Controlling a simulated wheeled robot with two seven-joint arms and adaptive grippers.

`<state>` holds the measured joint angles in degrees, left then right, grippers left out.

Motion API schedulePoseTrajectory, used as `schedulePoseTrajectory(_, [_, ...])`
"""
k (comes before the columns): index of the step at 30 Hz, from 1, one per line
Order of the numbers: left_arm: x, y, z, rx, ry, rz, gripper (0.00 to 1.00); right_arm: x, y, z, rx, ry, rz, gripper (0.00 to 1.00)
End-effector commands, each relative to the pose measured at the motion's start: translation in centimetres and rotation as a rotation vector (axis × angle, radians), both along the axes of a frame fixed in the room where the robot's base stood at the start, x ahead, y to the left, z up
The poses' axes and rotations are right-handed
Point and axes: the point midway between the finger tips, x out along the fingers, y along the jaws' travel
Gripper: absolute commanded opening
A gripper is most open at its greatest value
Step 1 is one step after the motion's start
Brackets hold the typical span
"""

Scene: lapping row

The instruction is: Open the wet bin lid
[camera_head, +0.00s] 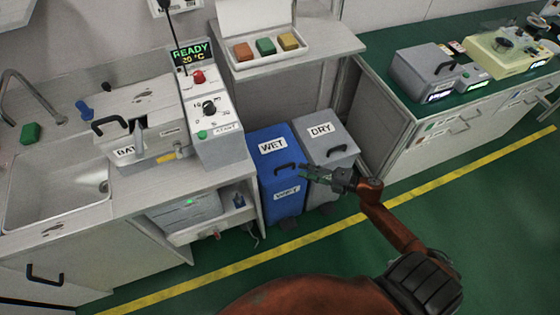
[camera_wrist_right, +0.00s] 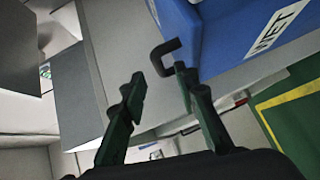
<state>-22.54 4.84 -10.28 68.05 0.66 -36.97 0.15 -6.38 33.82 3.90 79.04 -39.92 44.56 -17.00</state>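The blue wet bin (camera_head: 273,189) stands under the counter edge, with a WET label on its lid (camera_head: 268,134) and another on its front. The lid looks shut. Its black handle (camera_head: 286,167) sits at the lid's front edge. My right gripper (camera_head: 305,173) is just right of that handle. In the right wrist view my right gripper (camera_wrist_right: 160,80) is open and empty, its dark green fingers apart. A black handle (camera_wrist_right: 160,54) on the blue bin (camera_wrist_right: 225,28) shows just beyond the fingertips, nearer the right finger, which hides part of it. My left gripper is not in view.
The grey dry bin (camera_head: 326,137) stands right beside the blue one, with its own black handle (camera_head: 337,150). A cabinet with a sink (camera_head: 60,202) is at left. A green-topped bench (camera_head: 408,107) is at right. Green floor in front is clear.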

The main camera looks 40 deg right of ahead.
Motion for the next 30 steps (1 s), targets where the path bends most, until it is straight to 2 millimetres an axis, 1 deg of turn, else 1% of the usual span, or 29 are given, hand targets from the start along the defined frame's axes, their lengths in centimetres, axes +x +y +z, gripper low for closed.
schedulePoseTrajectory(3, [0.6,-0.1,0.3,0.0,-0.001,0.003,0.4,1.2,1.0,0.2,-0.005,-0.01,0.015,0.28])
schedulePoseTrajectory(9, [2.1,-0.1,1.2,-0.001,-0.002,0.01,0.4,4.0,2.9,-0.4,-0.002,-0.008,0.016,0.28])
schedulePoseTrajectory(15, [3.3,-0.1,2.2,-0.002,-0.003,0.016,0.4,6.1,4.1,-0.8,-0.002,-0.005,0.013,0.28])
schedulePoseTrajectory(19, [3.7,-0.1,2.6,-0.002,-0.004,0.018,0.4,6.6,4.4,-0.8,-0.002,-0.005,0.01,0.28])
schedulePoseTrajectory(27, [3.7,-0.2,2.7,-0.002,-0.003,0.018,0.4,6.6,4.2,-0.8,-0.002,-0.005,0.008,0.28])
schedulePoseTrajectory(30, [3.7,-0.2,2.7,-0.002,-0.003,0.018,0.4,6.6,4.2,-0.8,-0.001,-0.006,0.008,0.21])
